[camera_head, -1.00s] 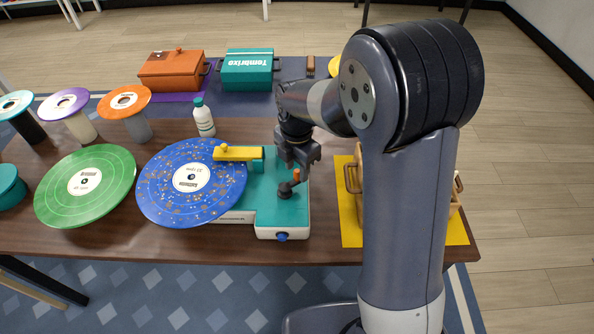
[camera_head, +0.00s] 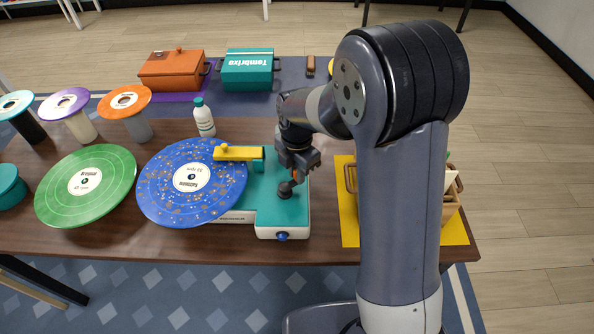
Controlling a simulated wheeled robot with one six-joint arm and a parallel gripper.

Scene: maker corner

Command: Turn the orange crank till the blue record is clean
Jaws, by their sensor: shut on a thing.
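The blue record (camera_head: 165,195) lies flat on the teal and white cleaning machine (camera_head: 283,213), under its yellow arm (camera_head: 238,153). Orange-brown specks are scattered over the blue surface around its white label. The orange crank (camera_head: 297,177) is at the right part of the machine's teal top, with a dark base. My gripper (camera_head: 297,172) is lowered over the crank handle and shut on it; the gripper hides most of the orange handle.
A green record (camera_head: 110,203) lies to the left. A white bottle with a green cap (camera_head: 203,120) stands behind the blue record. A wooden rack (camera_head: 451,205) stands on a yellow mat (camera_head: 350,225) at right. Orange (camera_head: 172,72) and teal (camera_head: 247,75) boxes stand at the back.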

